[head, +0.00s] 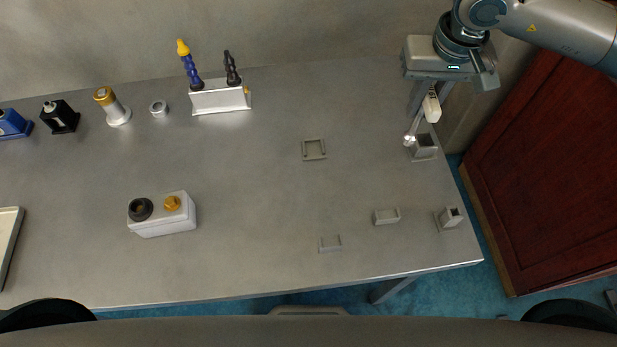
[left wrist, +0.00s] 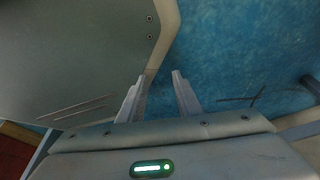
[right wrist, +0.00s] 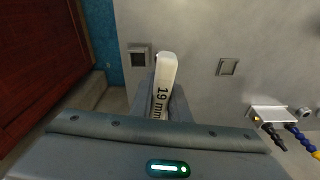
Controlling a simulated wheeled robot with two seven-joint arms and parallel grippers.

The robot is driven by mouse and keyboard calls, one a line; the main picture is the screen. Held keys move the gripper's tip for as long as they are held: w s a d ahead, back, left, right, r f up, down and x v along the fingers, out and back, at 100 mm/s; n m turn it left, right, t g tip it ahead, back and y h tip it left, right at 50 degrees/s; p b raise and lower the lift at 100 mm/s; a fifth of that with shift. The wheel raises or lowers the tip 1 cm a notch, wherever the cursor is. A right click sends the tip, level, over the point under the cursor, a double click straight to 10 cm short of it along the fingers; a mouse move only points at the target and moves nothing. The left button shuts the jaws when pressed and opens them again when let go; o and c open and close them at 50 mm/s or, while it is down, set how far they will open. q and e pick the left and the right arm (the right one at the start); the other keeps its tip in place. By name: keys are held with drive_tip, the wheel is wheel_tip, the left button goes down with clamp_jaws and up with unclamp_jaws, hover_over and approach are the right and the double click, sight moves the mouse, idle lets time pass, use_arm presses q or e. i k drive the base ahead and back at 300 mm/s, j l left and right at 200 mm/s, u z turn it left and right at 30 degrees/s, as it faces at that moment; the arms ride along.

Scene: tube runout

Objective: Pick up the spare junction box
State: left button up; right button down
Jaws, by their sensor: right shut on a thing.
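My right gripper (head: 430,98) is shut on a white handled tool (head: 432,108) marked "19 mm", at the table's back right. The tool also shows between the fingers in the right wrist view (right wrist: 164,85). Its metal end hangs beside a grey square socket (head: 424,147); I cannot tell if they touch. My left gripper (left wrist: 158,95) is open and empty, with blue floor and a grey surface beyond it. No box is plainly labelled as the spare junction box. A white box (head: 165,228) with a black and a gold fitting on top stands at the table's front left.
A white bracket (head: 220,99) with blue and black jointed hoses stands at the back. Small grey holders (head: 314,150) are spread over the right half of the table (head: 250,180). A gold-topped cylinder (head: 113,106) and black block (head: 60,117) stand back left. The table's middle is clear.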

sight(149, 217)
drive_tip(key=k+j+u, duration=0.1)
drive_tip(key=k+j, duration=0.25)
drive_tip(key=k+j+u, duration=0.15)
drive_tip(key=k+j, duration=0.15)
drive_tip(key=j, duration=0.25)
